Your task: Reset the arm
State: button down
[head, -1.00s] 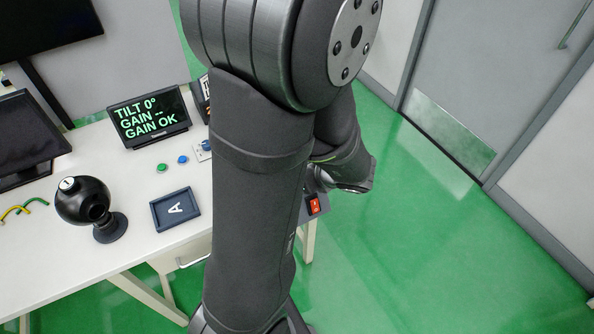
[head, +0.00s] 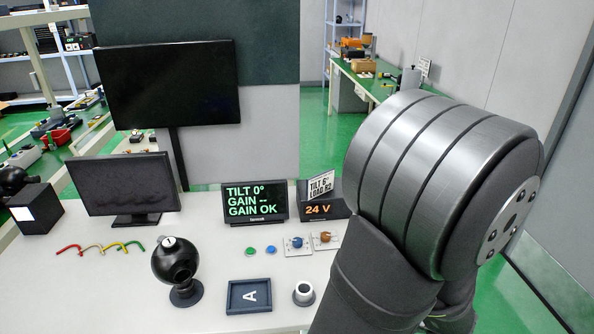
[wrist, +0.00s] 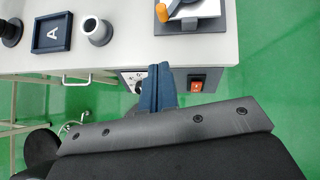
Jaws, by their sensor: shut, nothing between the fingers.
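My gripper (wrist: 161,84) shows in the wrist view as two dark blue fingers pressed together, with nothing between them. It hangs off the front edge of the white table (wrist: 225,50), over a grey box with a red switch (wrist: 197,85). In the head view my arm fills the right side, and the gripper is out of sight there.
On the table stand a black ball-shaped camera (head: 174,262), a tray marked A (head: 232,307), a white-topped cylinder (head: 304,293), a display reading TILT 0° (head: 255,203) and a 24 V unit (head: 320,210).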

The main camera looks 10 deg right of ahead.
jog(key=x, duration=0.5)
jog(key=d+x, duration=0.1)
jog(key=x, duration=0.1)
jog(key=shift+w+f, duration=0.15)
jog(key=shift+w, duration=0.3)
jog(key=shift+w+d+n+y, duration=0.55)
jog(key=shift+w+d, duration=0.3)
jog(key=shift+d, duration=0.2)
jog(key=shift+w+d+n+g+y, duration=0.15)
jog(key=shift+d+n+y, duration=0.05)
jog(key=shift+d+n, duration=0.2)
jog(key=shift+w+d+n+g+y, duration=0.15)
jog(key=shift+d+n, duration=0.1)
jog(key=shift+d, duration=0.15)
jog(key=shift+a, duration=0.1)
